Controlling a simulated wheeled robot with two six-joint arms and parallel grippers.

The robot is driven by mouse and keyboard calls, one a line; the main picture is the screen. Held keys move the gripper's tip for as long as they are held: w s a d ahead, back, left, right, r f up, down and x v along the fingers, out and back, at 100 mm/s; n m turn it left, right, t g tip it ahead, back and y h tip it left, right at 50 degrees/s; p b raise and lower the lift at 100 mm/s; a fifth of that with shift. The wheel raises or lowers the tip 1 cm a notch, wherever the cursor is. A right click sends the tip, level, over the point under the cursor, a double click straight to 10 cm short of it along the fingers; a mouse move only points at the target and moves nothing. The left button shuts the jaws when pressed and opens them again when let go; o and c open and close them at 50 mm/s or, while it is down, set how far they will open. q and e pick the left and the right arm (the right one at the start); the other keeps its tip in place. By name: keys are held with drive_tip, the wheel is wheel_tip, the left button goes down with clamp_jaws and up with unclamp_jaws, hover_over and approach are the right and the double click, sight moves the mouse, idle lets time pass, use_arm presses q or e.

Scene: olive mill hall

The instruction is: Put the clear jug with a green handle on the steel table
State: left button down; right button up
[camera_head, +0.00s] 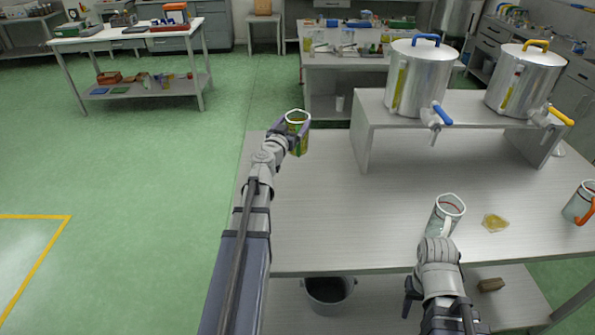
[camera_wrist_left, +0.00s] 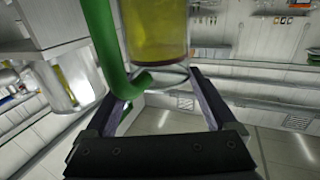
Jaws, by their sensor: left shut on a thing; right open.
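The clear jug with a green handle (camera_head: 297,122) is in my left gripper (camera_head: 298,138), over the far left part of the steel table (camera_head: 320,215) in the head view. It holds yellow-green liquid. In the left wrist view the jug's body (camera_wrist_left: 155,32) is between the two fingers of my left gripper (camera_wrist_left: 160,88), and its green handle (camera_wrist_left: 103,45) hangs to the left. The jug looks upright; whether its base touches the tabletop is unclear. My right gripper (camera_head: 437,250) is open, just in front of a clear jug with a white handle (camera_head: 446,214); its fingertips are mostly hidden.
A raised stand (camera_head: 460,112) bears a blue-handled steel urn (camera_head: 415,80) and a yellow-handled one (camera_head: 523,80). A jug with an orange handle (camera_head: 577,205) stands at the right, near a yellowish patch (camera_head: 495,222). The tabletop's left and middle are clear.

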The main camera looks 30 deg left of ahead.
use_arm(q)
drive_tip(key=shift+f+b, duration=5)
drive_tip(key=shift+f, duration=0.05)
use_arm(e)
wheel_tip(320, 180, down, 10)
use_arm(q)
drive_tip(key=shift+f, duration=0.1)
use_arm(e)
drive_tip(key=shift+f, duration=0.15)
use_arm(q)
drive_tip(key=shift+c, duration=0.6)
unclamp_jaws()
drive_tip(key=shift+o, duration=0.6)
